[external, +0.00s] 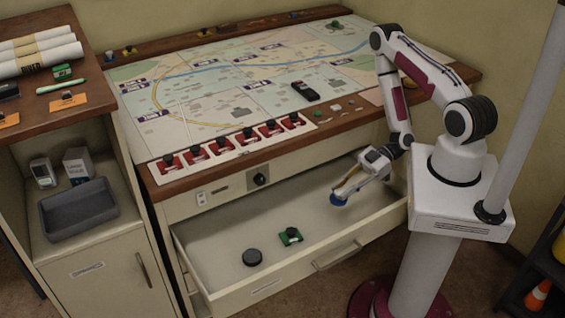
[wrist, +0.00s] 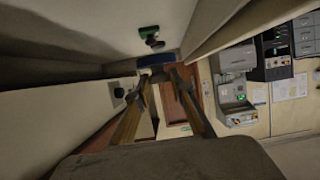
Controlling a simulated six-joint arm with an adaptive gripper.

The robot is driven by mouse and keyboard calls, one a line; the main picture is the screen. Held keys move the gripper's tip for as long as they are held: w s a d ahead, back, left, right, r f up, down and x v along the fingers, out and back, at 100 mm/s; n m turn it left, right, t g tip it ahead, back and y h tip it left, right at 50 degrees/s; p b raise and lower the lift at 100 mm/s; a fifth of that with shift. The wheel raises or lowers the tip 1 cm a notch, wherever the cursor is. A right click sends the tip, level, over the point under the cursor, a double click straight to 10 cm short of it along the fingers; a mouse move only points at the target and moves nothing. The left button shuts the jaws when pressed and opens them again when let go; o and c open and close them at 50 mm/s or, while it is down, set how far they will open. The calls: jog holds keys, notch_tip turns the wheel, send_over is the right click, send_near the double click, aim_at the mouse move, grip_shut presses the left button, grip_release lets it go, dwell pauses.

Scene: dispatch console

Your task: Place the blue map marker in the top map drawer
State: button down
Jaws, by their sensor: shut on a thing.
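In the wrist view the blue marker (wrist: 154,60) shows between the ends of the two fingers (wrist: 159,78). I cannot tell whether the marker touches the drawer floor. A green marker (external: 290,236) and a dark round marker (external: 252,257) lie inside the drawer, left of my gripper; the green one also shows in the wrist view (wrist: 148,31).
The map table (external: 240,75) overhangs the drawer's back, with a row of red switches (external: 218,147) on its front edge. The drawer's front wall (external: 330,255) stands close to my gripper. A cabinet with a grey tray (external: 80,210) is at left. Much of the drawer floor is bare.

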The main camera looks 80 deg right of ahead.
send_over(339, 220)
jog(key=shift+d+f, duration=0.1)
jog(key=shift+f, duration=2.85)
jog(key=shift+f, duration=2.05)
jog(key=shift+f, duration=0.15)
jog(key=c, duration=1.8)
grip_release()
jog(key=shift+o, duration=0.2)
jog(key=shift+v, duration=3.8)
